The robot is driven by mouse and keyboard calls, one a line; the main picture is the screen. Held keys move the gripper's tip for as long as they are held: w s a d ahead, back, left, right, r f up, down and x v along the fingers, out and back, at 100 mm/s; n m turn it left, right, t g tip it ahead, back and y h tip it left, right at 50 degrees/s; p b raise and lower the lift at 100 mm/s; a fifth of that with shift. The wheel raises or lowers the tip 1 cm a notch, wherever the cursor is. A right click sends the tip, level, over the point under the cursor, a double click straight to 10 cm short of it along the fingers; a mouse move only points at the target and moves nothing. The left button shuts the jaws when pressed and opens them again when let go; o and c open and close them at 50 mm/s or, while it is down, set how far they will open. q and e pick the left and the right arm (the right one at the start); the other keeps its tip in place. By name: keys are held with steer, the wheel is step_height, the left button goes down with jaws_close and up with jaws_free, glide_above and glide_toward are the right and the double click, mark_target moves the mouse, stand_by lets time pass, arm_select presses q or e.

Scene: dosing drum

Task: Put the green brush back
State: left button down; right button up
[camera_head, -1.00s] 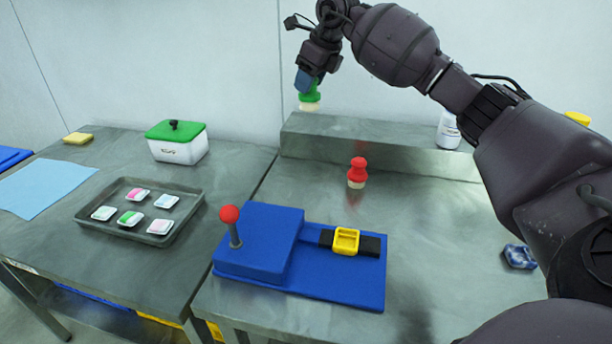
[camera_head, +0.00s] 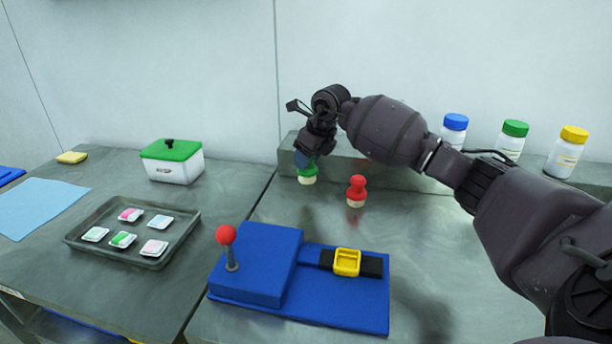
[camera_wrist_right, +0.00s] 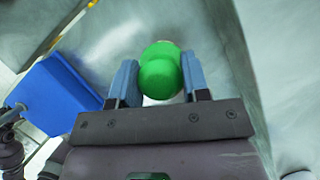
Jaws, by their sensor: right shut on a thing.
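The green brush (camera_head: 308,174) has a green handle and a pale bristle end pointing down. My right gripper (camera_head: 304,160) is shut on its handle and holds it upright near the table's back ledge, to the left of the red brush (camera_head: 356,190). I cannot tell whether the bristles touch the table. In the right wrist view the green brush (camera_wrist_right: 160,72) sits between the two blue-grey fingers (camera_wrist_right: 157,82). The red brush stands upright on the table. My left gripper is not in view.
A blue fixture (camera_head: 258,265) with a red-knobbed lever (camera_head: 227,236) and a yellow frame (camera_head: 346,262) is in front. Bottles with blue (camera_head: 454,128), green (camera_head: 512,140) and yellow (camera_head: 566,150) caps stand behind my right arm. A tray (camera_head: 75,236) and a green-lidded box (camera_head: 175,168) are left.

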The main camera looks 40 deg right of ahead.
mark_target(310, 169)
steer(key=shift+f, duration=0.75)
step_height(310, 169, down, 4)
steer(key=shift+r+b, duration=0.15)
steer(key=shift+b, duration=0.2)
steer(key=shift+r, duration=0.1)
steer(key=o, duration=0.8)
steer(key=shift+f, duration=0.2)
steer(key=shift+o, duration=0.8)
